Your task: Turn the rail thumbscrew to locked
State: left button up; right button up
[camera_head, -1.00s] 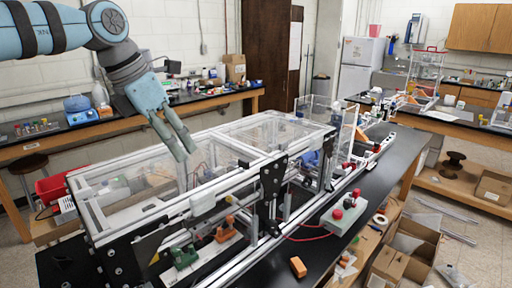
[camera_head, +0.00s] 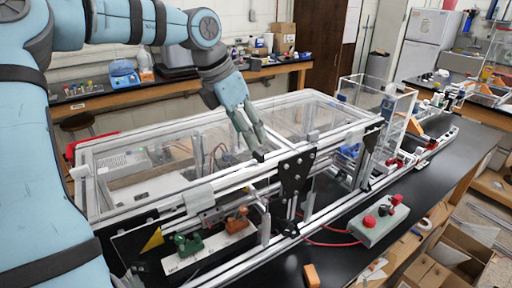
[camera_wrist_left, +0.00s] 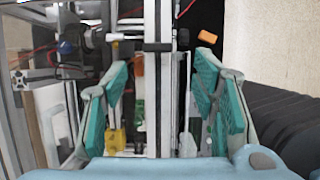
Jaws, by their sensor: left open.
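My left gripper (camera_head: 255,146) is just above the frame's upper aluminium rail (camera_head: 233,181). In the left wrist view its two green-padded fingers (camera_wrist_left: 160,68) stand wide apart, one on each side of the rail (camera_wrist_left: 158,110), with nothing held between them. A small black bar (camera_wrist_left: 158,47) lies across the rail near the fingertips. It may be the thumbscrew, but I cannot tell surely, nor read its locked position. In the head view a small dark piece (camera_head: 259,155) shows at the fingertips, partly hidden by them. My right gripper is out of view.
Clear panels (camera_head: 300,112) cover the frame behind the rail. A black bracket plate (camera_head: 295,172) stands right of my gripper. Green (camera_head: 188,243) and orange (camera_head: 237,221) parts sit below the rail. A grey box with red buttons (camera_head: 378,226) stands on the black bench (camera_head: 345,258).

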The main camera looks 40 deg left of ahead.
aim_at(259, 151)
pick_arm(q)
jog(key=x, duration=0.3)
jog(key=w+x, duration=0.1)
jog(key=x, duration=0.2)
jog(key=shift+w+f, duration=0.1)
jog(key=shift+w, duration=0.05)
jog(key=shift+w+f, duration=0.25)
jog(key=shift+f, duration=0.05)
jog(key=shift+s+r, duration=0.15)
jog(key=shift+s, duration=0.25)
jog(key=shift+c, duration=0.4)
jog(key=shift+s, duration=0.1)
jog(key=c, duration=1.1)
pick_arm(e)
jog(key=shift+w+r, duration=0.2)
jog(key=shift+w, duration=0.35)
